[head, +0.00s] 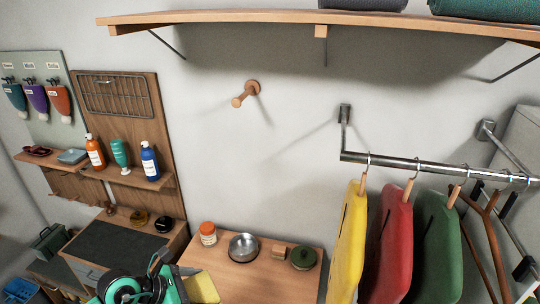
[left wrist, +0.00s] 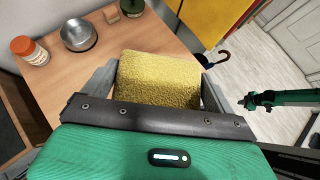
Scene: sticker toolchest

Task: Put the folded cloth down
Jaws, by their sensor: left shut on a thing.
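The folded cloth is yellow and textured (left wrist: 158,78). My left gripper (left wrist: 160,88) is shut on it, with a grey finger on each side. In the left wrist view the cloth shows in front of the wooden cabinet top (left wrist: 75,92); whether it touches that top I cannot tell. In the head view the cloth (head: 201,288) shows at the bottom edge, just right of my green and black left arm, partly hidden by it.
Yellow (head: 351,240), red (head: 393,240) and green (head: 437,245) garments hang at right. A wooden shelf (head: 230,16) runs above.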

